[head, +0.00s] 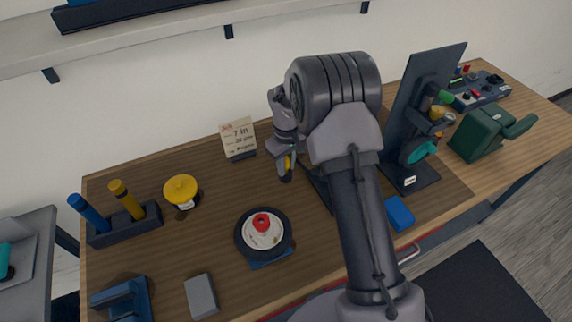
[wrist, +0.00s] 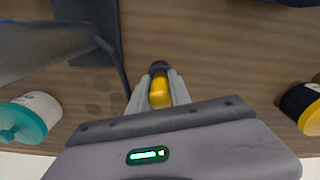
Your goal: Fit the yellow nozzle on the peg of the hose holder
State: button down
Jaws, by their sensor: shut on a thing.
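My gripper (head: 286,172) is shut on the yellow nozzle (wrist: 160,92), which has a dark tip and points away from the wrist between the fingers. In the head view a bit of yellow shows at the jaws, left of my forearm and above the wooden bench. A tall dark panel on a base (head: 411,181) stands to the right of my arm, with dark fittings and green, yellow and teal parts on its front. It may be the hose holder; I cannot make out a free peg. The nozzle is apart from it. A grey upright (wrist: 45,55) shows at the wrist view's upper left.
A yellow-lidded jar (head: 181,188), a card (head: 238,138) and a round dark item with a red knob (head: 262,222) stand left of or below my gripper. A teal-lidded jar (wrist: 25,118) is in the wrist view. A blue block (head: 399,213) lies right of my arm.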

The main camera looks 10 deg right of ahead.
jog(key=c, duration=1.1)
grip_release()
notch_tip(320, 180, up, 18)
jog(key=p, duration=1.2)
jog(key=shift+f+p, duration=0.25)
jog(key=shift+p, duration=0.15)
